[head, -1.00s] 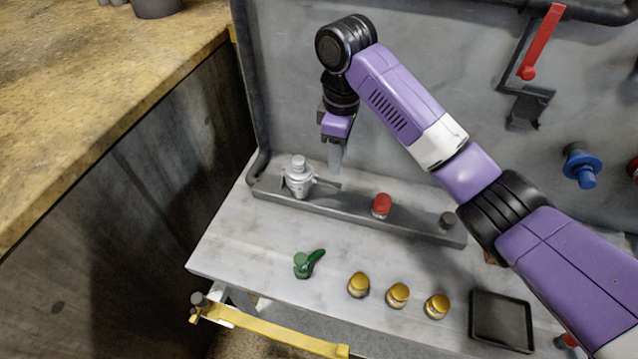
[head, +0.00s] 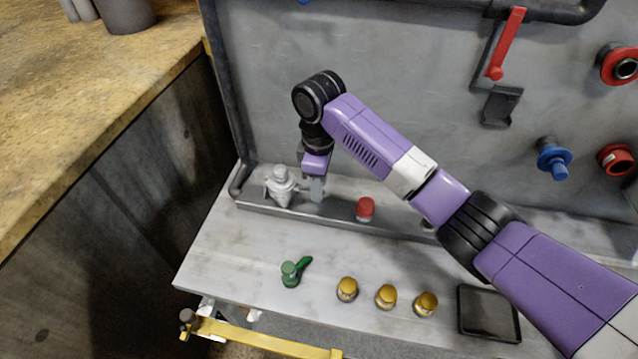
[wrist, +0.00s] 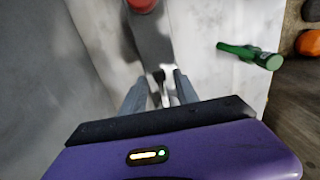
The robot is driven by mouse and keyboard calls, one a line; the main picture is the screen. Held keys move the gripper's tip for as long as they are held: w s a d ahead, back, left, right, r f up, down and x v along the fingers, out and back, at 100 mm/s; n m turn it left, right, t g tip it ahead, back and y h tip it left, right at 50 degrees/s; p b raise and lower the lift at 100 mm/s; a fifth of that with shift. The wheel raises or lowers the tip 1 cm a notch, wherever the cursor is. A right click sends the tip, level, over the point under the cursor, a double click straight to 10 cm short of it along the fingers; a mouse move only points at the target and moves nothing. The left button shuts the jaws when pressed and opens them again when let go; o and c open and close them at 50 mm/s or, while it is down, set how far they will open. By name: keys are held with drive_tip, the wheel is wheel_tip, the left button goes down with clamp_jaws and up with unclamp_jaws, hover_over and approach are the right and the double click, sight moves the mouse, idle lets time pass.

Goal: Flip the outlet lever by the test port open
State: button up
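A silver valve fitting (head: 281,187) stands at the left end of the grey rail in the head view. A short lever sticks out from its right side, partly hidden by my gripper (head: 316,190). My gripper points down beside the fitting, low over the rail. In the wrist view my gripper (wrist: 160,82) has its fingers apart, with a narrow bright metal piece (wrist: 166,92) showing between them. It looks like the lever's end, but I cannot tell whether a finger touches it. No label names the test port.
A red-capped piece (head: 365,208) stands on the rail (head: 338,217) to the right. A green-handled valve (head: 292,273), several yellow caps (head: 386,296) and a black tray (head: 488,314) are nearer on the bench. A red wall lever (head: 508,45) and a blue fitting (head: 553,160) are farther right.

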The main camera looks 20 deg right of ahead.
clamp_jaws()
drive_tip(key=shift+a+r+h+p, duration=0.15)
drive_tip(key=shift+r+h+p, duration=0.15)
drive_tip(key=shift+p, duration=0.1)
drive_tip(key=shift+w+g+h, duration=0.1)
drive_tip(key=shift+g+h, duration=0.2)
drive_tip(key=shift+g, duration=0.2)
drive_tip(key=shift+o, duration=1.1)
unclamp_jaws()
drive_tip(key=shift+r, duration=0.1)
wheel_tip(320, 180, up, 8)
drive_tip(key=p, duration=0.1)
drive_tip(key=shift+w+a, duration=0.3)
drive_tip(key=shift+a, duration=0.15)
drive_tip(key=shift+f, duration=0.2)
